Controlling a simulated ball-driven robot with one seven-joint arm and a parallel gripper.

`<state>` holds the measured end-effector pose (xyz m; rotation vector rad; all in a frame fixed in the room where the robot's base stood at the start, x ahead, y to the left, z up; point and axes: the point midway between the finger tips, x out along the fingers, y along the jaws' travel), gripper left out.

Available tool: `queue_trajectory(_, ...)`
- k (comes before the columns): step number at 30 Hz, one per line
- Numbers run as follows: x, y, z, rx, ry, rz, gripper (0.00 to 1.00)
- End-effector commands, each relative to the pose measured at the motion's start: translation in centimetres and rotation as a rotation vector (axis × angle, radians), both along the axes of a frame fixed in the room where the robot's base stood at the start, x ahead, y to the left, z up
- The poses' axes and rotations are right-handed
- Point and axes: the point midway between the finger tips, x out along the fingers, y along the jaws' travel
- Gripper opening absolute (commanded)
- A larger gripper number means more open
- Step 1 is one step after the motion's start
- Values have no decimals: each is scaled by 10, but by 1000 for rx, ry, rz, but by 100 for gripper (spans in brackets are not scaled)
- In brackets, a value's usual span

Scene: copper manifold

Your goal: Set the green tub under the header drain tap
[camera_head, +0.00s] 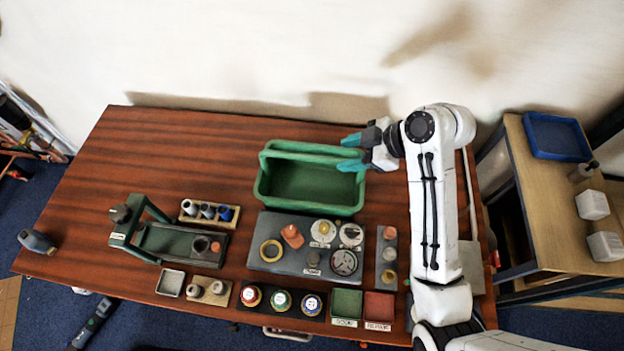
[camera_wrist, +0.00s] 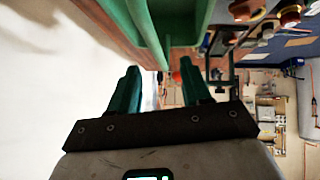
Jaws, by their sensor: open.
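The green tub (camera_head: 318,208), a deep open rectangular box, stands upright near the back middle of the wooden table. It looks empty. My gripper (camera_head: 349,153) is open with its teal fingers at the tub's back right corner. The fingers overlap the rim in the head view; I cannot tell whether they touch it. In the wrist view my gripper (camera_wrist: 158,80) has nothing between its fingers, and part of the tub (camera_wrist: 150,28) shows beyond them at the top. I cannot pick out the header drain tap in either view.
A grey board (camera_head: 262,230) with gauges and fittings lies in front of the tub. A green-framed stand (camera_head: 148,240) is at left, beside a small rack of bottles (camera_head: 207,223). The table (camera_head: 150,145) is bare at back left. A side bench with a blue tray (camera_head: 556,137) stands right.

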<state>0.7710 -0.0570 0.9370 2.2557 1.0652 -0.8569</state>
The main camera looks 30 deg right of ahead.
Motion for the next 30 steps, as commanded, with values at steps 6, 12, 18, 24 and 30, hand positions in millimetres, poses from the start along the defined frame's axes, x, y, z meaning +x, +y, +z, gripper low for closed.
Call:
queue_trajectory(6, 16, 12, -5, 8, -39, 37, 48)
queue_trajectory(12, 31, 26, -25, 8, -39, 34, 48)
queue_trajectory(18, 37, 33, -34, 6, -39, 33, 48)
queue_trajectory(24, 50, 44, -50, 8, -37, 33, 48)
queue_trajectory(30, 61, 56, -67, 8, -37, 33, 48)
